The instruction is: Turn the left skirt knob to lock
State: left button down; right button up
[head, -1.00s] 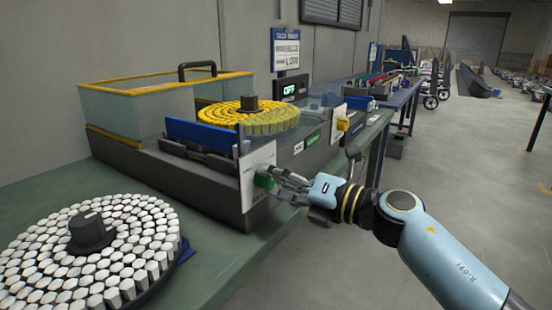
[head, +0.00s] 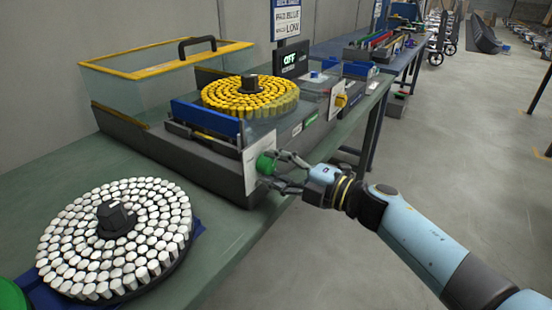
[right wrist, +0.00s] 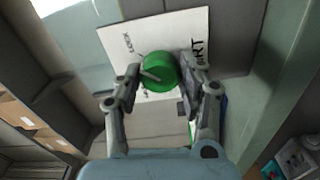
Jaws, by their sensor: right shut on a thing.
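The left skirt knob (head: 265,164) is round and green. It sits on a white label plate (head: 252,178) at the near end of the grey machine's skirt. In the right wrist view the knob (right wrist: 160,73) has a pale pointer line towards its left side, and dark lettering shows partly around it on the plate. My right gripper (head: 276,169) comes in from the right with its fingers on either side of the knob, shut on it; the right wrist view shows a finger on each side. My left gripper is not in view.
A disc of white caps (head: 72,250) stands on the green bench at the near left. A disc of yellow caps (head: 250,97) sits on the machine, near a display reading OFF (head: 291,59). A second plate with a yellow knob (head: 341,101) is farther along. The aisle at right is clear.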

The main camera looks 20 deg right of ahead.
jog(key=shift+f+m, duration=0.1)
jog(key=shift+m, duration=0.2)
dwell(0.4)
jog(key=o, duration=1.2)
jog(key=v, duration=1.2)
